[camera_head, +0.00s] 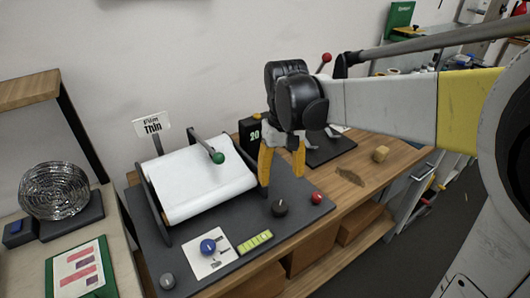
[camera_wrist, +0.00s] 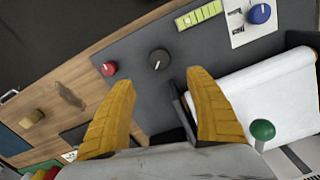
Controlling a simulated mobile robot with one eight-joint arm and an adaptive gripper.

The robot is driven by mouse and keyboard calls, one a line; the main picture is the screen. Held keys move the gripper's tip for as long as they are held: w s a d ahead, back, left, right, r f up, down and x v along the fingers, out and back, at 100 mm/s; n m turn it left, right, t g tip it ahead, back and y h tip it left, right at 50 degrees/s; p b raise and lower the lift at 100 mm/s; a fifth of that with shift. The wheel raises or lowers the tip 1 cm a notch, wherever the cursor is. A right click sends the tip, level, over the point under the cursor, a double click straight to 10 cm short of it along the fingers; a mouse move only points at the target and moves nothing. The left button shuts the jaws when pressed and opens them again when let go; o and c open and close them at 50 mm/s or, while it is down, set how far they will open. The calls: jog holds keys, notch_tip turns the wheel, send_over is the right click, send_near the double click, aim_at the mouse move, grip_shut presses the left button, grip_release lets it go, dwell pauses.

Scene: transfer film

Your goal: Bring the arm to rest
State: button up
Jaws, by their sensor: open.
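My gripper (camera_head: 281,172) hangs at the end of my arm over the right end of the film machine, its two yellow fingers pointing down. In the wrist view the fingers of my gripper (camera_wrist: 160,112) stand wide apart with nothing between them. The film machine's dark base plate (camera_head: 240,225) carries a white film roll (camera_head: 203,180) with a green-knobbed lever (camera_head: 217,157). A black dial (camera_head: 280,207) and a red button (camera_head: 316,198) sit on the plate near the gripper. Whether the fingers touch anything is hard to tell; they appear clear of the plate.
A blue knob (camera_head: 208,246) and a green level strip (camera_head: 254,242) are at the plate's front. A black box marked 20 (camera_head: 252,134) stands behind the gripper. A yellowish block (camera_head: 380,153) lies on the wooden bench (camera_head: 345,187). A coiled metallic object (camera_head: 55,190) stands at left.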

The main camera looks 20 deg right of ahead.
jog(key=shift+s, duration=0.1)
jog(key=s+t, duration=0.7)
jog(key=s, duration=0.6)
jog(key=shift+r+m, duration=0.3)
jog(key=shift+m, duration=0.1)
dwell(1.4)
